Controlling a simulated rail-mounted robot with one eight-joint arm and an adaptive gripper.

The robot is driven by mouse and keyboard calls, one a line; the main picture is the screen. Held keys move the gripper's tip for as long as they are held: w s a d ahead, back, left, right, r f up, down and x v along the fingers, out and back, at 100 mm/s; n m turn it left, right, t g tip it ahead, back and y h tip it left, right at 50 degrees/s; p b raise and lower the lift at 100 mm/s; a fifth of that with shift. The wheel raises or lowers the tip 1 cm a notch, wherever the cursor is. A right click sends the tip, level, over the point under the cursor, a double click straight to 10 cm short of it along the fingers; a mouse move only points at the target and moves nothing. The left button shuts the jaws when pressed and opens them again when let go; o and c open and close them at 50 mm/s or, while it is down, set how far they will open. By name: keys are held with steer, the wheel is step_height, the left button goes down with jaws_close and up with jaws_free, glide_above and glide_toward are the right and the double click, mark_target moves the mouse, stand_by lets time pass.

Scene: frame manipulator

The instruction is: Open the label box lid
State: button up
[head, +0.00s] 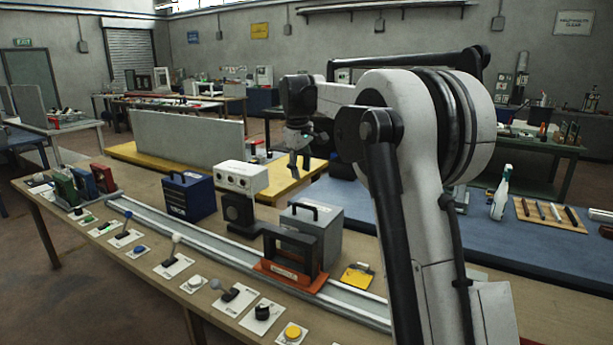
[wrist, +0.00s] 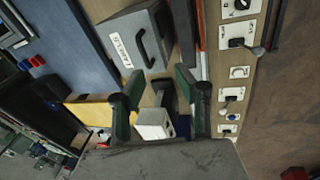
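The label box is a grey box (head: 318,238) with a black handle on its top, standing on the bench behind the rail. In the wrist view the grey box (wrist: 133,30) shows at upper left, with a white label and the handle (wrist: 147,50) on its lid. The lid looks shut. My gripper (head: 298,163) hangs in the air above and behind the box in the head view, apart from it. In the wrist view my gripper (wrist: 157,86) has its two green-and-black fingers spread, with nothing held between them.
A black frame on an orange base (head: 290,270) stands on the rail in front of the box. A white box with round sockets (head: 241,178) and a blue box (head: 188,197) stand left. A yellow item (head: 357,276) lies right. Switches and knobs line the front edge.

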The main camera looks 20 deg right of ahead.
steer(key=shift+m+t, duration=0.3)
steer(key=s, duration=0.1)
steer(key=s+a, duration=0.1)
steer(key=s, duration=0.1)
steer(key=s+b, duration=0.1)
steer(key=shift+s+a+r, duration=0.25)
steer(key=shift+s+r, duration=0.1)
steer(key=shift+r, duration=0.05)
